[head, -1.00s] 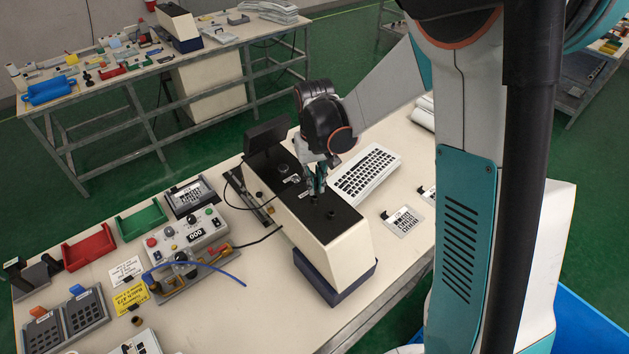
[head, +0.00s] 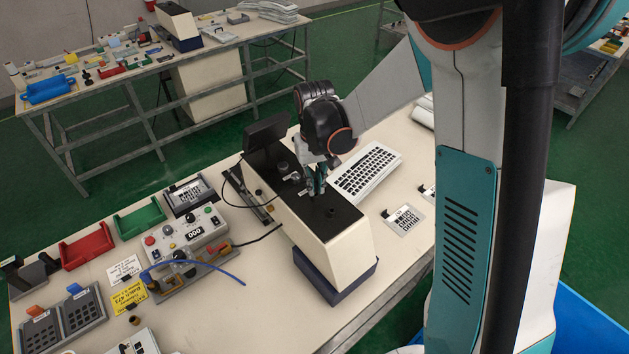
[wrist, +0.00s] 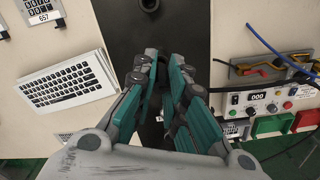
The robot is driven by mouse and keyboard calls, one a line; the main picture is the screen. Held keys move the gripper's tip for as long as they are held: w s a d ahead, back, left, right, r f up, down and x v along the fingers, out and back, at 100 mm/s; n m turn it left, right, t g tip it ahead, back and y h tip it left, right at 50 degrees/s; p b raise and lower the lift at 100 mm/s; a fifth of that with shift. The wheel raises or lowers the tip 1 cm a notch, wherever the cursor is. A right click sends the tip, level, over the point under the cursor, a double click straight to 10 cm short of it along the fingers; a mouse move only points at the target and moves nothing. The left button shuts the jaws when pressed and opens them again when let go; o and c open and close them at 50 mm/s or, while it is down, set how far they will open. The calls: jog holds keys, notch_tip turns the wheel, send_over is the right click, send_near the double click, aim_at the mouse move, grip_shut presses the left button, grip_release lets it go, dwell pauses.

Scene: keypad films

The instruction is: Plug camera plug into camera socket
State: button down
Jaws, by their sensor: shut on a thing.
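My gripper (head: 315,182) is over the black top (head: 345,222) of a cream box-shaped machine (head: 335,255), fingers pointing down. In the wrist view its teal-and-black fingers (wrist: 160,68) are close together over the same black top (wrist: 150,35). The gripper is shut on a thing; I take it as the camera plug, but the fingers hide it. A small round dark fitting (head: 331,213) is on the black top in front of the fingers. I cannot tell which fitting is the camera socket.
A keyboard (head: 366,172) lies right of the machine. A dark screen (head: 267,132) stands at its far end. A control box (head: 187,236) with a blue cable (head: 222,270), a green tray (head: 140,219) and a red tray (head: 88,247) are to the left. A thin black cable (head: 232,190) loops beside the machine.

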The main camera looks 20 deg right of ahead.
aim_at(315, 180)
jog(key=shift+f+b, duration=0.65)
jog(key=shift+f, duration=0.15)
jog(key=c, duration=1.6)
grip_release()
jog(key=shift+o, duration=0.2)
jog(key=shift+r, duration=0.1)
jog(key=shift+r, duration=0.1)
notch_tip(315, 180, up, 12)
jog(key=shift+f, duration=0.1)
jog(key=s+d+f+t+b, duration=0.1)
jog(key=s+f+t+b, duration=0.2)
jog(key=s+b, duration=0.4)
jog(key=s+d+f+t+b, duration=0.1)
jog(key=s+f+t+b, duration=0.3)
jog(key=s, duration=0.9)
notch_tip(315, 180, down, 2)
jog(key=b, duration=0.3)
jog(key=shift+d+f, duration=0.2)
jog(key=shift+d, duration=0.15)
